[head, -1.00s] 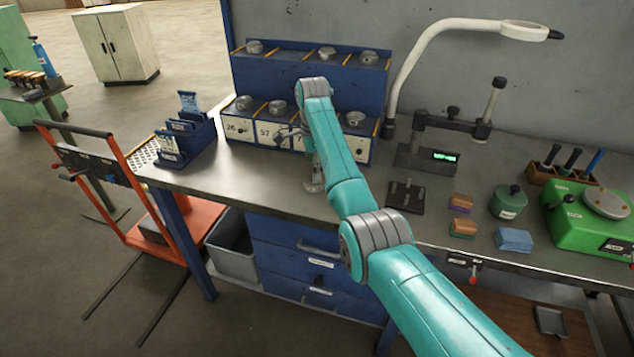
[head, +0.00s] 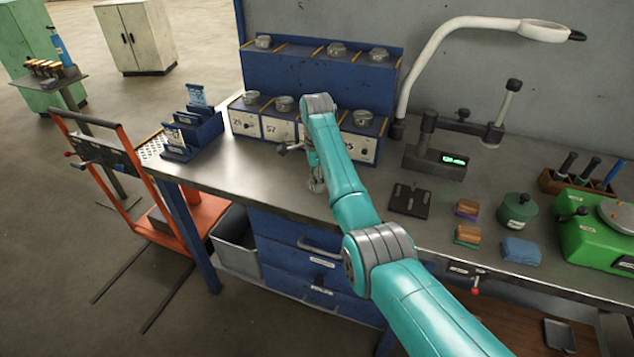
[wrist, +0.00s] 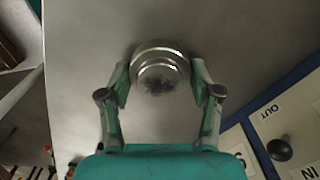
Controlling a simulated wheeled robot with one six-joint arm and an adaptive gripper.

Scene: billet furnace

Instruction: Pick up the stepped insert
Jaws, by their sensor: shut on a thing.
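The stepped insert (wrist: 160,72) is a round, shiny metal piece with concentric steps and a dark, rough centre. In the wrist view it sits between the two fingers of my gripper (wrist: 161,84), which press on its left and right sides. My gripper is shut on it. In the head view my gripper (head: 317,182) points down at the grey workbench (head: 255,180), in front of the blue rack. There the insert is small and mostly hidden by the gripper and arm. I cannot tell whether it touches the bench.
A blue rack (head: 310,72) with numbered bays and round metal pieces stands behind. A blue card holder (head: 195,130) is to the left. A black plate (head: 409,200), a gauge with a green display (head: 436,161) and a lamp (head: 455,35) are to the right.

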